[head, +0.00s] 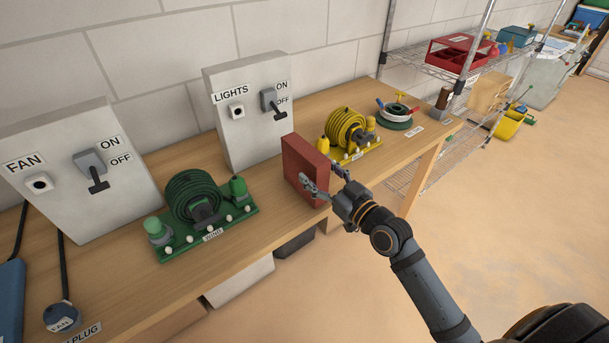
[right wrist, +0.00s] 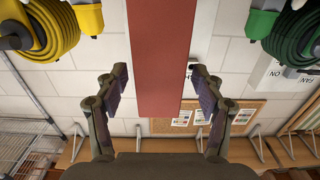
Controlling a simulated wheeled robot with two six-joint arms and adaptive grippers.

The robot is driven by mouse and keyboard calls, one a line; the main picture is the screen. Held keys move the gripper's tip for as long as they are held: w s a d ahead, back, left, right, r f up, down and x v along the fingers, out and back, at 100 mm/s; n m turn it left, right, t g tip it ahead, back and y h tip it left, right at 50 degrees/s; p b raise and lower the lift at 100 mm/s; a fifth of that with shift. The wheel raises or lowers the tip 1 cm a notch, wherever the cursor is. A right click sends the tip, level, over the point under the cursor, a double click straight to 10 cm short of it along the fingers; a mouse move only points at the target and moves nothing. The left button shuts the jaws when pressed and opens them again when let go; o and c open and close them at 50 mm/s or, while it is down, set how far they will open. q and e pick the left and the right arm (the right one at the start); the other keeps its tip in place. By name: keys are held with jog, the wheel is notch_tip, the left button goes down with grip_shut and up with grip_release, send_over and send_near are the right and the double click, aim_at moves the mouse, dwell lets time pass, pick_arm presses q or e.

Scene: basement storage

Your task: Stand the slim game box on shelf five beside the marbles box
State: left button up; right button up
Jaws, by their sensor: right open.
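A slim red box (head: 297,160), which looks like the game box, stands upright on the wooden workbench (head: 120,275), between the green and yellow hose reels. My right gripper (head: 319,172) is open at the box's near right side, with one finger in front of its face. In the right wrist view the red box (right wrist: 160,55) lies between the two spread fingers, with a gap on each side. My left gripper is not in view. I cannot pick out the marbles box or shelf five.
A green hose reel (head: 194,198) and a yellow one (head: 346,130) flank the red box. The lights switch box (head: 245,135) stands close behind it. A wire rack (head: 425,62) holding a red divided crate (head: 452,55) is at the right. The floor at right is open.

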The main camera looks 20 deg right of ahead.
aim_at(304, 159)
jog(key=x, duration=0.6)
jog(key=shift+w+r, duration=0.1)
jog(key=shift+w, duration=0.2)
jog(key=shift+s, duration=0.1)
grip_shut()
